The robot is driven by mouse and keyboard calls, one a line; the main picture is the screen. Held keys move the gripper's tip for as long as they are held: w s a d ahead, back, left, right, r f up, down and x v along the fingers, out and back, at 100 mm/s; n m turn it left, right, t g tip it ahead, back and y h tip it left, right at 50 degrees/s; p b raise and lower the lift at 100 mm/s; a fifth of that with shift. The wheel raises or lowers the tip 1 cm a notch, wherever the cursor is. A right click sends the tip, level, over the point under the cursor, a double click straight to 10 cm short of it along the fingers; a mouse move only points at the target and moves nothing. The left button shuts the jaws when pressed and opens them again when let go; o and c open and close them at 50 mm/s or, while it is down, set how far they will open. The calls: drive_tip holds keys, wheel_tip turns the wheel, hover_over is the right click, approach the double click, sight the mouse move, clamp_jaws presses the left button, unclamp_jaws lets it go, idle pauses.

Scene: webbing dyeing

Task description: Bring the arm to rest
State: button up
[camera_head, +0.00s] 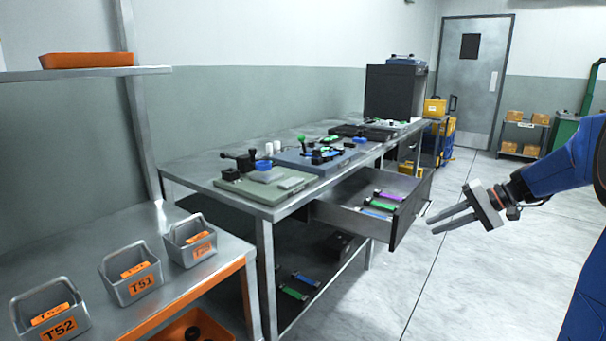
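My gripper (431,224) is at the right, at the end of my blue arm (555,180). Its two grey fingers point left and are apart, with nothing between them. It hangs over the bare floor, just right of the front of an open drawer (398,226), and appears apart from it. The drawer holds several coloured pieces, among them a purple and a green one.
A long metal workbench (215,178) with dyeing fixtures runs along the wall. At the front left, a shelf bench (85,268) holds grey bins with orange labels, including T51 (130,272) and T52 (48,312). The floor (480,290) below my gripper is clear.

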drive_tip(key=s+a+f+n+h, duration=0.15)
drive_tip(key=s+a, duration=0.25)
drive_tip(key=s, duration=0.4)
drive_tip(key=s+a+n+g+h, duration=0.1)
drive_tip(key=s+a+h, duration=0.25)
drive_tip(key=s, duration=0.45)
drive_tip(key=s+a+f+n+h, duration=0.15)
drive_tip(key=s+a, duration=0.25)
drive_tip(key=s, duration=0.5)
drive_tip(key=s+d+f+t+h, duration=0.1)
drive_tip(key=s+d+f+h, duration=0.1)
drive_tip(key=s, duration=0.7)
drive_tip(key=shift+f+n+t+h, duration=0.4)
drive_tip(key=shift+f+h, duration=0.15)
drive_tip(key=shift+f, duration=0.1)
